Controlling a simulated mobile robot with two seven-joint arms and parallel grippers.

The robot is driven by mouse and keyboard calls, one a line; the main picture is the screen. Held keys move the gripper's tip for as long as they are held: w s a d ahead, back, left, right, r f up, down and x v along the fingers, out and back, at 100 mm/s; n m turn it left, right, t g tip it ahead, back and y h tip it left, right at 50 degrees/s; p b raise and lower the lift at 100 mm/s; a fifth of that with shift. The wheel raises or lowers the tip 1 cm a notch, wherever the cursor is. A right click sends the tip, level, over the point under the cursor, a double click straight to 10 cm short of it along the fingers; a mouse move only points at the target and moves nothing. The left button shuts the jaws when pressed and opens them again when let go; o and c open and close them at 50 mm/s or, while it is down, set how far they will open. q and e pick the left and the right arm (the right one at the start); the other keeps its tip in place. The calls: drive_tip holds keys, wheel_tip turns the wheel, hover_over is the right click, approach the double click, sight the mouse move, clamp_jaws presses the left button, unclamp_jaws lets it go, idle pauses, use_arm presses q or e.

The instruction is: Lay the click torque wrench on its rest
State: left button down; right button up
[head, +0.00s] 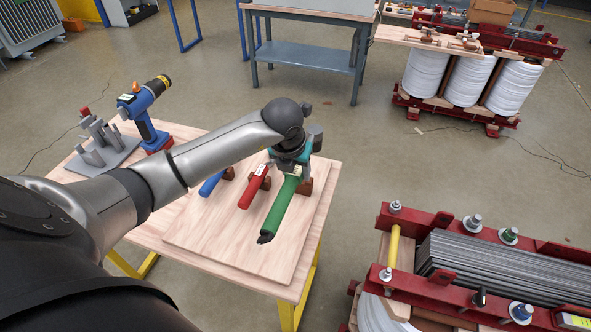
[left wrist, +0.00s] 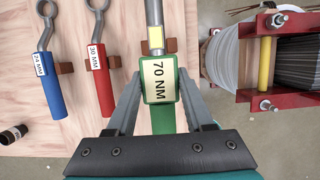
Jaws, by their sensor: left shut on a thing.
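The click torque wrench has a green handle (head: 281,209) with a 70 NM label (left wrist: 159,80) and a grey shaft (left wrist: 155,22). My left gripper (head: 290,172) is shut on the handle, with a finger on each side in the left wrist view (left wrist: 158,88). A brown rest block (head: 305,187) shows beside the wrench over the wooden board (head: 230,236). I cannot tell whether the wrench touches it. The wrench head is hidden in the head view. My right gripper is not in view.
A red 30 MM spanner (head: 255,187) and a blue 24 MM spanner (head: 211,183) lie on brown blocks left of the wrench. A blue power tool (head: 145,115) and a grey holder (head: 100,145) stand further left. A red-framed core (head: 470,262) stands right, beyond a gap.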

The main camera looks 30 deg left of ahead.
use_arm(q)
drive_tip(key=shift+r, duration=0.1)
drive_tip(key=shift+s, duration=0.15)
wheel_tip(320, 180, down, 5)
drive_tip(key=b, duration=0.4)
drive_tip(key=shift+f+b, duration=0.5)
drive_tip(key=shift+f, duration=0.3)
